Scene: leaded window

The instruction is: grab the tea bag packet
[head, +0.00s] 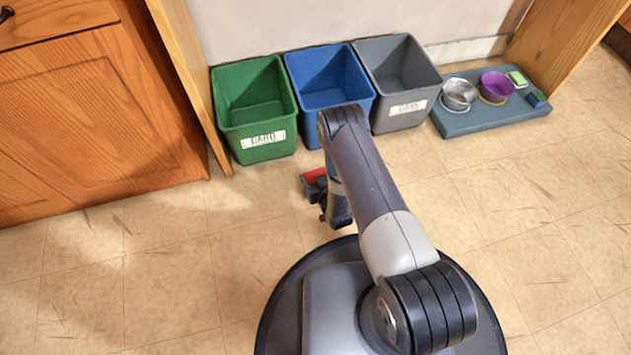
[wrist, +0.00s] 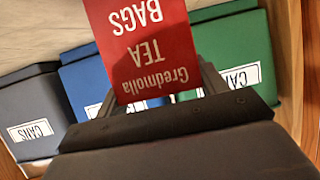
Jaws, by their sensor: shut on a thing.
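The red tea bag packet (wrist: 148,45) is between the fingers of my gripper (wrist: 158,92) in the wrist view. Its white lettering, including "TEA BAGS", appears upside down, and its upper end runs out of the picture. In the head view only a small red part of the packet (head: 314,176) shows beside my gripper (head: 316,190), in front of the bins. My gripper is shut on the packet; my arm hides part of this area in the head view.
A green bin (head: 256,110), a blue bin (head: 325,80) and a grey bin (head: 400,85) stand along the wall. A blue-grey mat (head: 465,122) with two bowls lies at right. A wooden cabinet (head: 90,110) is at left. The tiled floor around my base is clear.

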